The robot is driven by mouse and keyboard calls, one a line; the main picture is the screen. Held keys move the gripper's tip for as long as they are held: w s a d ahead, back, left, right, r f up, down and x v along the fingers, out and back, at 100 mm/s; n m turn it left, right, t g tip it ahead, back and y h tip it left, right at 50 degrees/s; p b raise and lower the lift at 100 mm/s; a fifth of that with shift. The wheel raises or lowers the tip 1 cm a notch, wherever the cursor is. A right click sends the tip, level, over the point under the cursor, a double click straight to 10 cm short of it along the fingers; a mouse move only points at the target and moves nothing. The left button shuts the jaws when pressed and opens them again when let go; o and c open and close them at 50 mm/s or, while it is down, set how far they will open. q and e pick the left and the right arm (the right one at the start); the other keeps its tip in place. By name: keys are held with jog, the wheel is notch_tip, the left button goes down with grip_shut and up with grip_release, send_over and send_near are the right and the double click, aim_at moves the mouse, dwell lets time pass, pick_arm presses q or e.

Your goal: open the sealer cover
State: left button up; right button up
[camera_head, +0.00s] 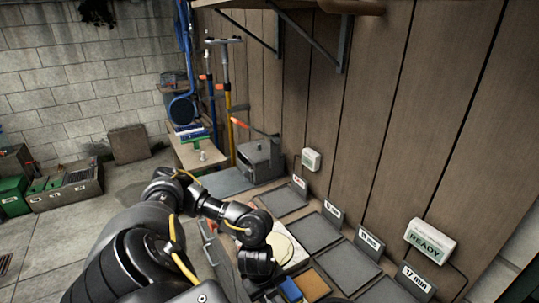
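A grey box-shaped machine (262,160), which looks like the sealer, stands at the back of the bench against the wooden wall. A lever with an orange end (240,123) rises above it. I cannot make out clearly which part is its cover, or whether it is raised. My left arm reaches in from the lower left, and its dark end, with the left gripper (257,266), hangs over the near part of the bench, well short of the machine. Its fingers are too dark and hidden to read. My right gripper is not in view.
Several dark trays (314,232) with minute labels line the bench along the wall. A white READY box (430,241) and a smaller white box (311,160) hang on the wall. A pale round disc (281,248) lies beside my arm. Green crates (14,195) stand far left.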

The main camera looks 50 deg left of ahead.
pick_arm(q)
jog(key=shift+r, duration=0.25)
notch_tip(320, 180, up, 10)
jog(key=s+p, duration=0.2)
jog(key=p, duration=0.1)
jog(key=shift+a+r, duration=0.1)
dwell(0.6)
